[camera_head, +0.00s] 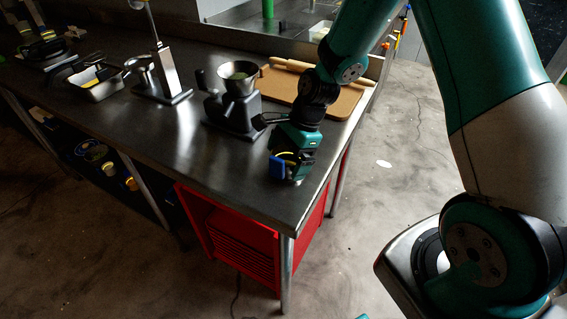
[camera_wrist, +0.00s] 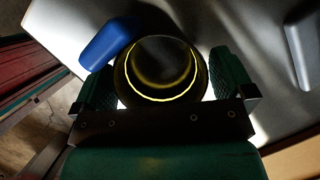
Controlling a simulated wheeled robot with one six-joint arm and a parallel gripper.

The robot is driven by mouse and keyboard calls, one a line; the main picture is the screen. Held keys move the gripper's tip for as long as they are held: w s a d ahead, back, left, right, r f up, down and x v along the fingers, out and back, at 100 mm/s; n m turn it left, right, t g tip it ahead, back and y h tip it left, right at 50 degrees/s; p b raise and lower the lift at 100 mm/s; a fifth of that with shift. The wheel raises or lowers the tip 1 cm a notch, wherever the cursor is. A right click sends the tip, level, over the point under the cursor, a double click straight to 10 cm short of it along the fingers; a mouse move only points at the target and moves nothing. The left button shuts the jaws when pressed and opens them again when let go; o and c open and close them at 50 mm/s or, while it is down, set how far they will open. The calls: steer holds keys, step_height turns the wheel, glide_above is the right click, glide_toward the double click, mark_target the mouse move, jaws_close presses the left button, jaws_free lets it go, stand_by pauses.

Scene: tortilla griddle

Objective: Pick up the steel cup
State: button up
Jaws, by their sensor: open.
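The steel cup (camera_wrist: 160,70) fills the middle of the wrist view, dark inside with a bright yellow ring of light on its wall. A blue piece (camera_wrist: 108,42) sits against its upper left side; I cannot tell whether it is the cup's handle. My gripper (camera_wrist: 163,92) is open, with one green finger on each side of the cup; whether they touch it is unclear. In the head view my gripper (camera_head: 294,158) is low over the table's near right corner, hiding most of the cup, and the blue piece (camera_head: 276,168) shows beside it.
The steel table (camera_head: 180,140) bears a grinder-like device (camera_head: 236,100), a wooden board (camera_head: 345,103) with a rolling pin, a press (camera_head: 165,80) and a small metal tray (camera_head: 104,88). A red crate (camera_head: 240,245) is below. The table's edge is close to my gripper.

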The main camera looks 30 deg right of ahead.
steer(key=c, duration=0.8)
steer(key=shift+c, duration=0.2)
